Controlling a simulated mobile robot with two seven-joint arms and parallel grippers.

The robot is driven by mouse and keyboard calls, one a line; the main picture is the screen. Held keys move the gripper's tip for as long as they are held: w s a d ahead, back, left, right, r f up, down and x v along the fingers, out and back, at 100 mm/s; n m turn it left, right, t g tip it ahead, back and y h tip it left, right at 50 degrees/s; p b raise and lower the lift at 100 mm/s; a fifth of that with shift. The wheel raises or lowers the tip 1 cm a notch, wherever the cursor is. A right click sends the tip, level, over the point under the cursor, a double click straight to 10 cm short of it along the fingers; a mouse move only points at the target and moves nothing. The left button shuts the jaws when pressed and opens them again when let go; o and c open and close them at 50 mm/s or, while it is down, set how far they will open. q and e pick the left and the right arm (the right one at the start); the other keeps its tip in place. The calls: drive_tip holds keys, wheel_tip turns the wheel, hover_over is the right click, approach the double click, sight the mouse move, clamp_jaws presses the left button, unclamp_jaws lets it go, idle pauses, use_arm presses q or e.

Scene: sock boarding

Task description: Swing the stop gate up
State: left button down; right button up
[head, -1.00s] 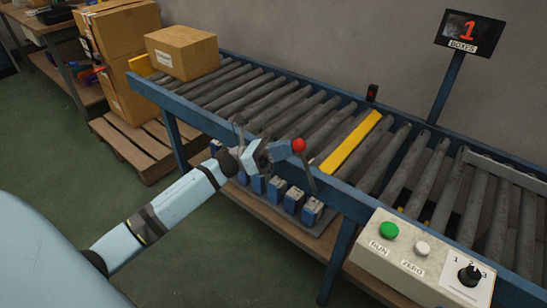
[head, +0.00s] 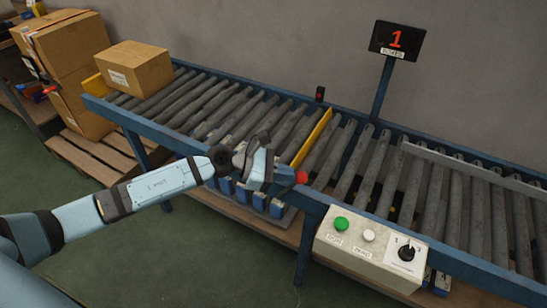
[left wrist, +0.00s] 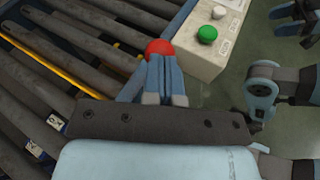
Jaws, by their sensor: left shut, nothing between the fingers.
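The stop gate (head: 312,137) is a yellow bar lying across the rollers, seen as a narrow strip; in the left wrist view it is a thin yellow line (left wrist: 62,68). A lever with a red ball knob (head: 301,177) is at the conveyor's near rail, just right of the gate's near end. My left gripper (head: 275,172) is shut and empty, close against the knob's left side. In the left wrist view the red knob (left wrist: 158,47) shows just beyond the closed fingertips (left wrist: 164,85). Most of the lever's shaft is hidden behind the gripper.
A carton (head: 136,69) sits on the conveyor's left end. A control box (head: 370,249) with green and white buttons and a dial is fixed at the near side, right of the knob. A display (head: 396,39) reads 1. The rollers right of the gate are clear.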

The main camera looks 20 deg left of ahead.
sight(300, 183)
use_arm(q)
drive_tip(key=shift+d+f, duration=0.25)
drive_tip(key=shift+d, duration=0.4)
drive_tip(key=shift+d+f, duration=0.2)
drive_tip(key=shift+d, duration=0.45)
drive_tip(key=shift+s+d+f, duration=0.15)
drive_tip(key=shift+d, duration=0.1)
use_arm(e)
drive_tip(key=shift+s, duration=0.1)
